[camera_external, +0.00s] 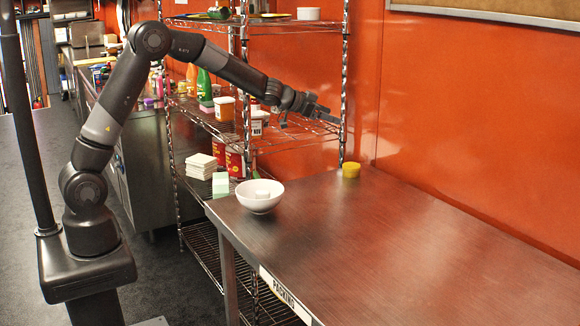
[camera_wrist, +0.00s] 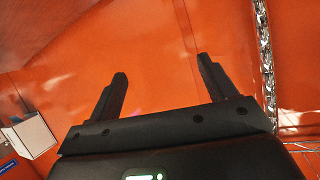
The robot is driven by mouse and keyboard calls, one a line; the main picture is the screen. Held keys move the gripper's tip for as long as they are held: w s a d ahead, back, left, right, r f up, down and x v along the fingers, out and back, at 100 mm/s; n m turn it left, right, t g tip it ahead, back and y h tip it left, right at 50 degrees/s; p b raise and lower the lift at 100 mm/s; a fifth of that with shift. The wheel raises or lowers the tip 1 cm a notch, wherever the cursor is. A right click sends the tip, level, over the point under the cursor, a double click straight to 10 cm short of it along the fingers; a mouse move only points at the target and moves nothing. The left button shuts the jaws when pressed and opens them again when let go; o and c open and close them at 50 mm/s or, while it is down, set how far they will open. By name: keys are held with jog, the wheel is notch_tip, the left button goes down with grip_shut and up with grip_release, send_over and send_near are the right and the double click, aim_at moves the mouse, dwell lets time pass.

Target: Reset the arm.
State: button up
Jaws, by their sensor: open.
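My gripper (camera_external: 322,114) is at the end of my outstretched arm, in front of the wire shelving and the orange wall, well above the table. In the wrist view my gripper (camera_wrist: 160,88) shows its two dark fingers wide apart, with nothing between them but the orange wall behind. A white bowl (camera_external: 259,203) stands upright on the near left corner of the steel table (camera_external: 400,235), with a small white item (camera_external: 262,194) in it. My gripper is above and to the right of the bowl, apart from it.
A wire shelf rack (camera_external: 345,90) stands close to my gripper and holds bottles, tubs and red cans (camera_external: 235,160). A small yellow tub (camera_external: 351,170) sits at the table's back edge by the orange wall (camera_external: 480,110). Most of the tabletop is clear.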

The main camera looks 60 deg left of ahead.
jog(key=s+a+r+n+g+y, duration=0.1)
jog(key=s+a+r+y, duration=0.15)
jog(key=s, duration=0.55)
jog(key=s+a+r+n+g+y, duration=0.15)
jog(key=s+r, duration=0.25)
jog(key=s, duration=0.4)
jog(key=s+a+r+n+y, duration=0.1)
jog(key=s+a+r, duration=0.15)
jog(key=s, duration=0.55)
jog(key=s+d+f+g+h, duration=0.1)
jog(key=s+f+g, duration=0.1)
jog(key=s, duration=1.2)
jog(key=s+d+f+g, duration=0.2)
jog(key=s+f, duration=0.1)
jog(key=s, duration=1.1)
jog(key=shift+s+d+f+g+h, duration=0.15)
jog(key=shift+f+g+h, duration=0.15)
jog(key=shift+g+h, duration=0.1)
jog(key=shift+n, duration=0.25)
